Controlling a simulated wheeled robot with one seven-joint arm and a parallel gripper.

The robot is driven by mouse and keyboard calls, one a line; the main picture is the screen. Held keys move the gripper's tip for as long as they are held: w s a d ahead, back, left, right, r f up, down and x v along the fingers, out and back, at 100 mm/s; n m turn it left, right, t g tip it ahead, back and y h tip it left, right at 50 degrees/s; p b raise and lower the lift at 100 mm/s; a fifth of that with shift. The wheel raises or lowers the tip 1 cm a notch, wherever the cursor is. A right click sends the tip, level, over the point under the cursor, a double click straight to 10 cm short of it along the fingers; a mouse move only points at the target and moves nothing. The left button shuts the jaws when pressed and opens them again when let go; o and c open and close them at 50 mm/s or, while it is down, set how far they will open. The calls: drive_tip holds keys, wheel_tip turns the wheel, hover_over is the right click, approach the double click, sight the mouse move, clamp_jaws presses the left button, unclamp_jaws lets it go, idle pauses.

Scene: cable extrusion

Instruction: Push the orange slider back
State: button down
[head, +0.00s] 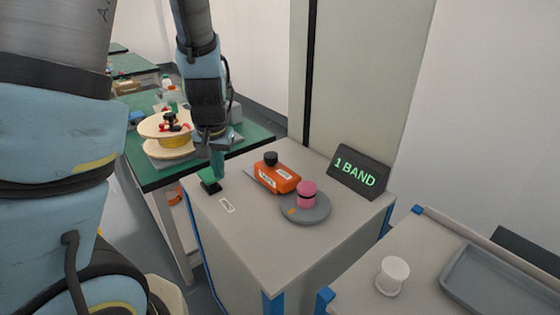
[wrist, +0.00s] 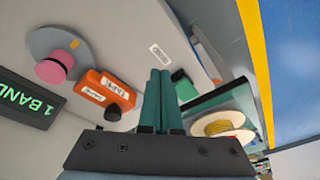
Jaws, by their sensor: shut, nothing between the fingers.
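The orange slider (head: 277,178) is a block with white labels and a black knob on top. It sits on the grey cabinet top, just behind a round grey disc (head: 308,209) that carries a pink cylinder with a dark band (head: 306,193). In the wrist view the orange slider (wrist: 105,92) lies left of the fingers. My gripper (head: 217,165) has green fingers and is shut and empty. It points down left of the slider, apart from it, close to a small dark green piece (head: 210,185). The closed fingers also show in the wrist view (wrist: 157,85).
A dark sign reading "1 BAND" (head: 358,172) stands at the back right of the cabinet top (head: 262,245). A green table (head: 150,180) with a spool (head: 175,142) stands behind left. A white spool (head: 392,275) and grey tray (head: 505,282) are at the front right.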

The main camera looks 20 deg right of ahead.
drive_tip(key=d+m+t+h+b, duration=0.1)
drive_tip(key=d+m+t, duration=0.3)
drive_tip(key=d, duration=1.6)
drive_tip(key=shift+s+d+r+m+t, duration=0.3)
drive_tip(key=shift+s+r+m, duration=0.1)
drive_tip(key=shift+m, duration=0.5)
drive_tip(key=shift+a+f, duration=0.1)
approach(280, 172)
drive_tip(key=w+d+f, duration=0.2)
drive_tip(key=shift+w+d+f+p, duration=0.1)
drive_tip(key=shift+d+f+p, duration=0.2)
drive_tip(key=shift+d+f, duration=0.1)
drive_tip(key=shift+w+a+p, duration=0.25)
drive_tip(key=shift+w+a, duration=0.05)
drive_tip(key=shift+w, duration=0.3)
drive_tip(key=shift+w+a+p, duration=0.25)
drive_tip(key=shift+w+a, duration=0.05)
drive_tip(key=shift+w, duration=0.35)
drive_tip(key=shift+w+a+f, duration=0.1)
drive_tip(key=shift+w+a, duration=0.15)
drive_tip(key=shift+w, duration=0.25)
